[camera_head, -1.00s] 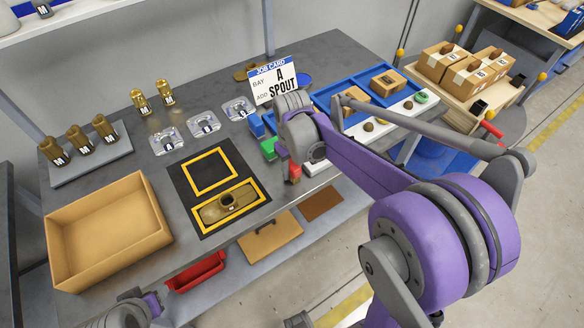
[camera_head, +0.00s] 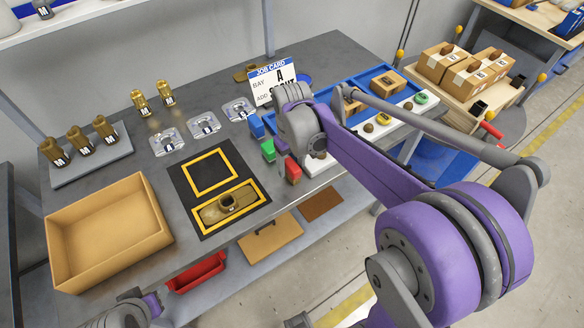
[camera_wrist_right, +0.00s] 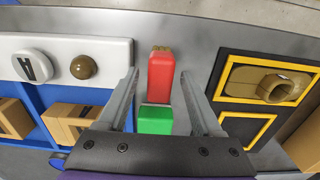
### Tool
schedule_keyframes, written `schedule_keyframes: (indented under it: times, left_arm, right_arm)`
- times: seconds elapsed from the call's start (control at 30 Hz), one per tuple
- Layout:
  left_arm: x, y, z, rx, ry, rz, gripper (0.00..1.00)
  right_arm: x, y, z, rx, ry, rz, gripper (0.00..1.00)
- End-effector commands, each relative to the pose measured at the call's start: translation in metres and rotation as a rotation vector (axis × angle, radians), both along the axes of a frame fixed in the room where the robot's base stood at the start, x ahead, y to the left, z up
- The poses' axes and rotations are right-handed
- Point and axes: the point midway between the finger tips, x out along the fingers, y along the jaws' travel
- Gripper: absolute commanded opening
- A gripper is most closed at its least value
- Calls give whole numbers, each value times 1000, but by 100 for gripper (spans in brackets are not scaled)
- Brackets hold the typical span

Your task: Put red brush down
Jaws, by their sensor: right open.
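The red brush (camera_head: 293,170) lies at the front edge of the grey workbench, beside a green brush (camera_head: 268,151) and a blue brush (camera_head: 256,126). In the right wrist view the red brush (camera_wrist_right: 161,75) lies between my right gripper's (camera_wrist_right: 160,82) two spread fingers, with a gap on each side. The green brush (camera_wrist_right: 155,118) shows behind it, nearer the palm. My right gripper is open and empty. In the head view its wrist is just right of the brushes, and its fingertips are mostly hidden. My left gripper is out of view; only part of that arm shows.
A black mat (camera_head: 184,186) with yellow frames and a brass fixture (camera_head: 229,205) lies left of the brushes. A white strip (camera_head: 391,122) with knobs and a blue tray (camera_head: 333,94) lie to the right. A job card (camera_head: 272,81) stands behind.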

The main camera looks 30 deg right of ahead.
Motion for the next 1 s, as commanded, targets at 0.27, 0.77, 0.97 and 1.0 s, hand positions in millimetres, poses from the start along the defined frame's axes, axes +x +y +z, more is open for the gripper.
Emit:
schedule_keyframes:
  times: [0.27,0.77,0.97,1.0]
  left_arm:
    - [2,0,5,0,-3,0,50]
    - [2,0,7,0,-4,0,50]
    - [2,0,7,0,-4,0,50]
    - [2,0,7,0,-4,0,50]
  right_arm:
    - [0,0,62,0,0,0,67]
    - [-38,22,82,-12,-109,-14,67]
    - [-98,49,45,-11,-296,-43,67]
    - [-108,53,37,-7,-330,-49,67]
